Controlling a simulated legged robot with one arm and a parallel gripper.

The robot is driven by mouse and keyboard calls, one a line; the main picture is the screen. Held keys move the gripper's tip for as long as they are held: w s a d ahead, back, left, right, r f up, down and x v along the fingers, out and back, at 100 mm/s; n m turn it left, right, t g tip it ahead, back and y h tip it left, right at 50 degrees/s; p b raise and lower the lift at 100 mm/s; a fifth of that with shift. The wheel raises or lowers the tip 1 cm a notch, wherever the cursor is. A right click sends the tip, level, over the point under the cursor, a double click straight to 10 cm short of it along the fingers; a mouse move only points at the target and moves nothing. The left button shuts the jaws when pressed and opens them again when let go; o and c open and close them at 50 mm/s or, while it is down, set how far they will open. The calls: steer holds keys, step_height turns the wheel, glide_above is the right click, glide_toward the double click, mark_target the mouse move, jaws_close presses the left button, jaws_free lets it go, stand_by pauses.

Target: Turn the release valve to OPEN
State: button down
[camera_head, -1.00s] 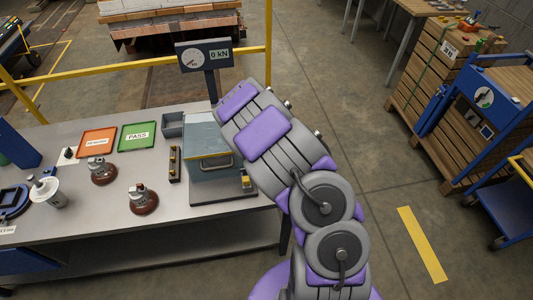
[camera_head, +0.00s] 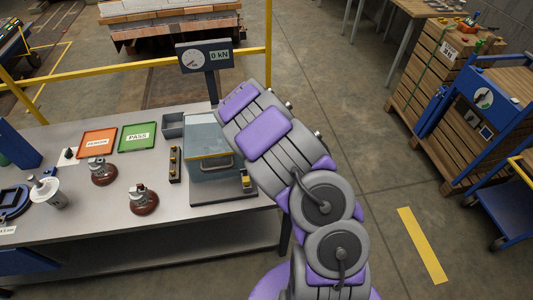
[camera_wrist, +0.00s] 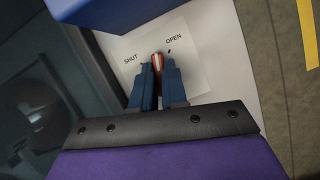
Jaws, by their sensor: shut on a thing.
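The release valve's red handle (camera_wrist: 157,62) shows between my fingertips in the wrist view. Behind it is a white label plate (camera_wrist: 198,72) with SHUT on the left and OPEN on the right. The visible end of the handle lies between the two words. My gripper (camera_wrist: 158,78) has its two dark blue fingers closed on the handle, which hides most of it. In the head view my arm hides the gripper and the valve.
The metal table (camera_head: 100,225) holds a grey-blue box (camera_head: 208,150), a green PASS tray (camera_head: 137,137), an orange tray (camera_head: 97,142) and brown insulators (camera_head: 143,201). A gauge display (camera_head: 205,56) reads 0 kN. A blue cart (camera_head: 490,105) stands right; floor between is clear.

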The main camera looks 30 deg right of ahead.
steer(key=p, duration=0.2)
steer(key=shift+r+p, duration=0.2)
steer(key=shift+p, duration=0.2)
steer(key=shift+w+r+m+p, duration=0.1)
steer(key=shift+m+p, duration=0.2)
steer(key=shift+p, duration=0.3)
steer(key=shift+a+p, duration=0.1)
steer(key=shift+p, duration=0.95)
steer(key=shift+m+p, duration=0.3)
steer(key=shift+p, duration=0.15)
steer(key=shift+f+h, duration=0.2)
steer(key=shift+h, duration=0.1)
steer(key=c, duration=1.2)
jaws_free()
steer(key=shift+f, duration=0.1)
steer(key=shift+o, duration=0.2)
steer(key=shift+w+f+b, duration=0.1)
steer(key=shift+f+b, duration=0.15)
steer(key=shift+b, duration=0.9)
